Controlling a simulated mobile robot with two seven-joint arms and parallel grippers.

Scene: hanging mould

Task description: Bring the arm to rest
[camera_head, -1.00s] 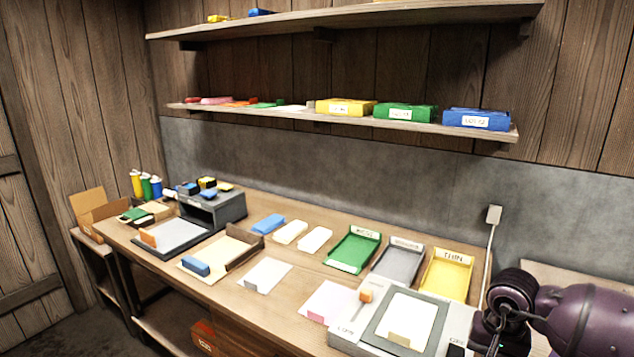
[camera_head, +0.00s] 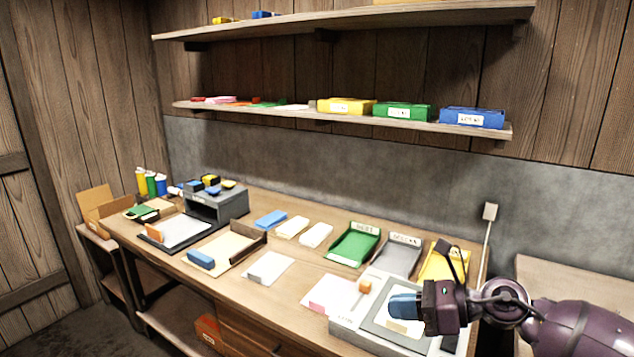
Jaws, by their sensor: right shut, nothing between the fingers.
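My right arm comes in from the lower right. Its gripper (camera_head: 406,306) is over the light framed tray (camera_head: 352,334) at the front right of the workbench. The gripper is shut with nothing between its fingers; its blue tip end points left. It hides part of the pale sheet (camera_head: 384,318) in the tray, and the wrist covers part of the yellow tray (camera_head: 434,266). Whether the gripper touches the tray cannot be told. My left gripper is out of view.
A green tray (camera_head: 352,246) and a grey tray (camera_head: 399,259) stand behind the gripper. Pale sheets (camera_head: 268,268) and blocks (camera_head: 316,235) lie on the bench (camera_head: 228,290). A shelf (camera_head: 290,112) with coloured boxes hangs above.

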